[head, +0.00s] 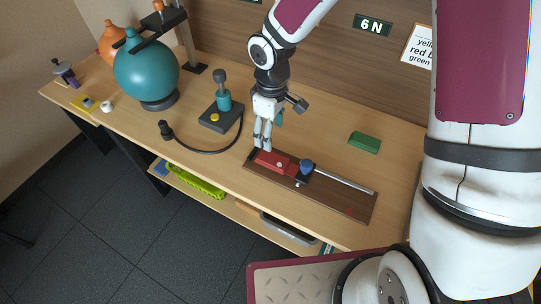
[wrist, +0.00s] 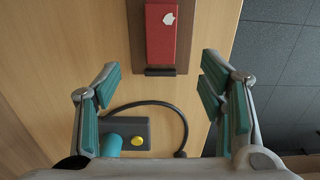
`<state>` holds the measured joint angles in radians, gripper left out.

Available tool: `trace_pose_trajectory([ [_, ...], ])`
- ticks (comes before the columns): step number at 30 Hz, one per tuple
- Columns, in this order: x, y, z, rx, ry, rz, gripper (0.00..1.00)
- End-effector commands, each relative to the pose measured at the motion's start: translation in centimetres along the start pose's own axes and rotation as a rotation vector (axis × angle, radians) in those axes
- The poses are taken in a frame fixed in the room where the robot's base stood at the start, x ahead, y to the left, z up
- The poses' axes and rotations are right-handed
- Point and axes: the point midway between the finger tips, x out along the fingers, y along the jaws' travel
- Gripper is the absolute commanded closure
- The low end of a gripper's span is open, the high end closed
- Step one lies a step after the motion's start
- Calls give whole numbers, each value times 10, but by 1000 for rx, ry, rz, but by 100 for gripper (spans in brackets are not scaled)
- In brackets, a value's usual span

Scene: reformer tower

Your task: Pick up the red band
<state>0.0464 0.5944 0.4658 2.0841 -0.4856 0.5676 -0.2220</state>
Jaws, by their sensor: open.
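No loop-shaped red band is clear to see. A red block (head: 277,162) sits at the left part of a long brown board on the table. The red block also shows at the top of the wrist view (wrist: 160,38), with a pale patch on it. My gripper (head: 263,143) points down near the red block's left end. In the wrist view my gripper (wrist: 160,78) has its teal-padded fingers spread apart with nothing between them. In that view the red block lies beyond the fingertips. The head view does not clearly show whether the fingers touch it.
The brown board (head: 340,200) carries a blue knob (head: 306,167) and a metal rod. A green block (head: 364,142) lies behind it. A dark base with a yellow button (head: 214,118) and cable stands left. A teal sphere (head: 146,77) is farther left. A sign reads 6 N.

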Motion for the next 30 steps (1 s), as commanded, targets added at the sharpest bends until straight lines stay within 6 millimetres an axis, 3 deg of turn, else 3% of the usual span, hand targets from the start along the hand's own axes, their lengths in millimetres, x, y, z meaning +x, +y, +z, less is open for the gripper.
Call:
trace_pose_trajectory([
  [3, 26, -1, 1, -1, -4, -4, 37],
  [9, 56, -1, 1, 0, -3, -2, 37],
  [17, 73, -1, 2, 1, -3, -2, 37],
  [25, 110, -1, 3, 1, -2, -1, 37],
  [30, 116, -1, 3, 3, -1, 0, 37],
])
